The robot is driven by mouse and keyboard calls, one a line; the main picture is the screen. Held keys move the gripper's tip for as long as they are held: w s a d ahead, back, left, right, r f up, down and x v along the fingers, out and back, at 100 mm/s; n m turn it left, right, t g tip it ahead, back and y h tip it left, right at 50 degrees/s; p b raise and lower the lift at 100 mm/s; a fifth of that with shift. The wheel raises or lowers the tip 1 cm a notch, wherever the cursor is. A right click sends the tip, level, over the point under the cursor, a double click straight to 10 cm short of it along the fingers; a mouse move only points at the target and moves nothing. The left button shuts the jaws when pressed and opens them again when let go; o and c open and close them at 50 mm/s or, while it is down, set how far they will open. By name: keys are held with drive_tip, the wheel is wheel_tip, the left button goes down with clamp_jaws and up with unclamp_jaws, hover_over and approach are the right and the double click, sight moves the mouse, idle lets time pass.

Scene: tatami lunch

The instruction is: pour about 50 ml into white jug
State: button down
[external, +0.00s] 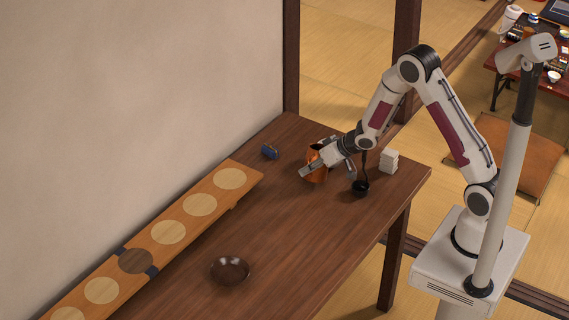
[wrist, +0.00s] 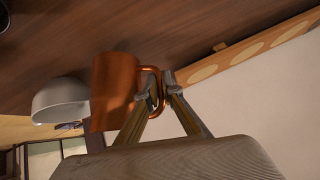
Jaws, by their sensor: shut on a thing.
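An orange copper mug (external: 316,172) is at the far part of the table, with my gripper (external: 312,170) beside it. In the wrist view my gripper (wrist: 169,85) is shut on the handle of this copper mug (wrist: 115,92). The mug's contents are not visible, and I cannot tell whether it touches the table. A white rounded vessel (wrist: 60,100) shows beside the mug in the wrist view, partly behind it. It may be the white jug, but no spout or handle is clear. I cannot make out a white jug in the external view.
A white stack (external: 388,161) and a small black round object (external: 360,188) lie right of my gripper. A small blue object (external: 270,152) is to the left. A long board with round inlays (external: 200,205) runs along the wall. A dark bowl (external: 231,270) stands at the front.

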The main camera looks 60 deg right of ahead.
drive_tip(key=shift+a+f+n+h, duration=0.4)
drive_tip(key=shift+a+f+h, duration=0.2)
idle(0.4)
drive_tip(key=shift+s+a+f+n+h, duration=0.1)
drive_tip(key=shift+a+f+n+h, duration=0.1)
drive_tip(key=shift+f+h, duration=0.2)
drive_tip(key=shift+a+f+n+h, duration=0.15)
drive_tip(key=shift+f+h, duration=0.15)
drive_tip(key=shift+f, duration=0.15)
idle(0.4)
